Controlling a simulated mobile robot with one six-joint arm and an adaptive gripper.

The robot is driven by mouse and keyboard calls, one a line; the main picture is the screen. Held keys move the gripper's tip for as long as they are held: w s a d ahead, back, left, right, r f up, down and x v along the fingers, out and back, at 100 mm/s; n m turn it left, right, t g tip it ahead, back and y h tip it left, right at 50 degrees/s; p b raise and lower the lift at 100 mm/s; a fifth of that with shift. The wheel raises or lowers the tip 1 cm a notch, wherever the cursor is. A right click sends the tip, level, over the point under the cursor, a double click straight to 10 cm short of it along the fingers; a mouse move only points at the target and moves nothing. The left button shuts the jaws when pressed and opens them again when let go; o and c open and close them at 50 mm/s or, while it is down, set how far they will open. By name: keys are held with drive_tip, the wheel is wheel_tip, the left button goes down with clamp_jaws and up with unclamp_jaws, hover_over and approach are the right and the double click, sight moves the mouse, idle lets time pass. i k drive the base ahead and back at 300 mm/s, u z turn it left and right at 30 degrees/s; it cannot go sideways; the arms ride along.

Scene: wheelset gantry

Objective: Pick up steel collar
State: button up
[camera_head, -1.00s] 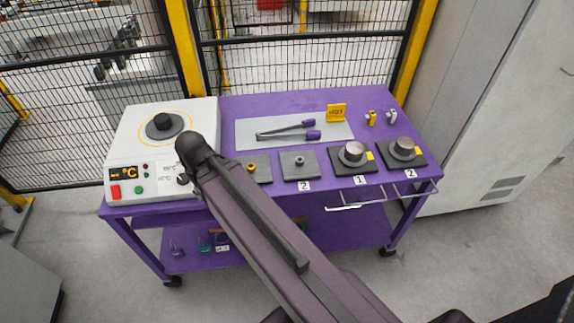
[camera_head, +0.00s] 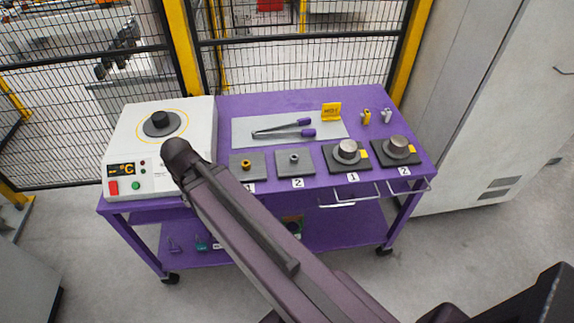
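A small grey ring, which looks like the steel collar (camera_head: 294,158), sits on the grey square pad (camera_head: 303,168) labelled 2, near the middle of the purple cart. A similar brass-coloured collar (camera_head: 246,163) sits on the grey pad labelled 1 to its left. Nothing touches the steel collar. My arm crosses the picture from the left middle to the bottom right, in front of the cart. My gripper's fingers do not show. A dark part at the lower right edge cannot be identified.
The purple cart (camera_head: 270,104) also holds a white heater (camera_head: 118,150) with a dark cylinder, tongs (camera_head: 284,131) on a grey sheet, a yellow sign (camera_head: 331,111), and two black plates with metal cylinders (camera_head: 347,150) (camera_head: 398,146). A mesh fence stands behind; a grey cabinet (camera_head: 500,110) stands right.

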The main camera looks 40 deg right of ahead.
sight(293, 157)
drive_tip(key=u, duration=0.05)
drive_tip(key=k, duration=1.7)
drive_tip(key=z, duration=1.1)
drive_tip(key=i, duration=1)
